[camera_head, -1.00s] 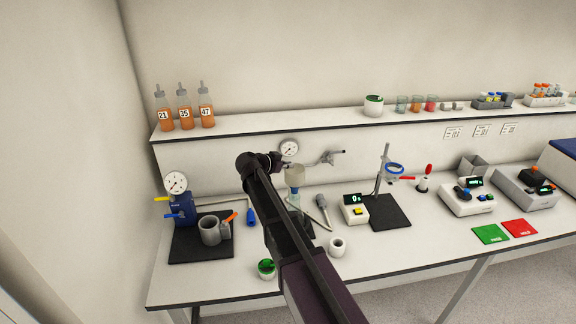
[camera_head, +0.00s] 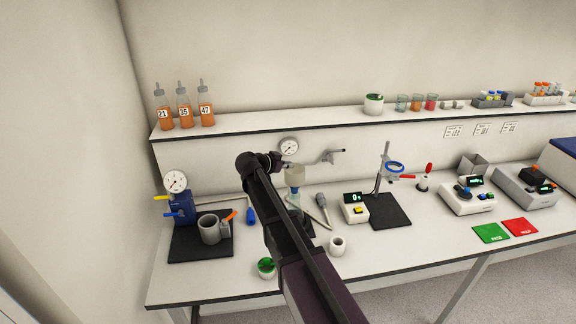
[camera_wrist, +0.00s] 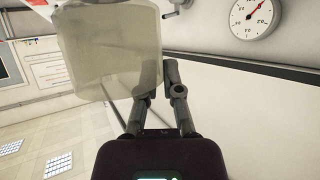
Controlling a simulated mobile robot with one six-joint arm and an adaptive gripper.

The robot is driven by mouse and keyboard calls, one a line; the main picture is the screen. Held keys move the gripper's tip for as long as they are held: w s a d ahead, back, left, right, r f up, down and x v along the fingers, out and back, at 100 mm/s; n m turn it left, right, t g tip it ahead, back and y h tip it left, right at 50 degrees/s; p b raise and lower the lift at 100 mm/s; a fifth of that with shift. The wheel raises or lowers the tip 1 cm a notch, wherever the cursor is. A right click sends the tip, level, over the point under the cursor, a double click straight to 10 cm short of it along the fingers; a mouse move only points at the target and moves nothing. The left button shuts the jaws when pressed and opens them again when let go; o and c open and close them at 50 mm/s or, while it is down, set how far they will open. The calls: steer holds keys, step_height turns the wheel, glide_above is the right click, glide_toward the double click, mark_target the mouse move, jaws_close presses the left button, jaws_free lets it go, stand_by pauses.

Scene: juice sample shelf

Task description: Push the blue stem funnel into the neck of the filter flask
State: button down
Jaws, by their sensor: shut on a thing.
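The funnel (camera_head: 294,179) shows in the head view as a pale, cloudy bowl above the clear filter flask (camera_head: 295,201). The flask stands on the bench, partly hidden behind my arm. My gripper (camera_head: 282,168) is at the left side of the bowl and is shut on it. In the wrist view, my gripper (camera_wrist: 158,82) has its fingers at the bowl's edge, and the large cloudy bowl (camera_wrist: 110,45) fills the upper left. The funnel's stem and the flask neck are too small or hidden, so I cannot tell how deep the stem sits.
A grey-handled tool (camera_head: 322,202) lies right of the flask, near a balance (camera_head: 354,208). A white cup (camera_head: 337,246) and a green-topped cup (camera_head: 266,268) stand in front. A blue pump (camera_head: 176,208) is at left. A gauge (camera_head: 289,147) is on the wall behind.

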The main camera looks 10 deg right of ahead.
steer(key=shift+f+b, duration=2.05)
stand_by(1.4)
steer(key=c, duration=0.7)
jaws_free()
steer(key=shift+r, duration=0.1)
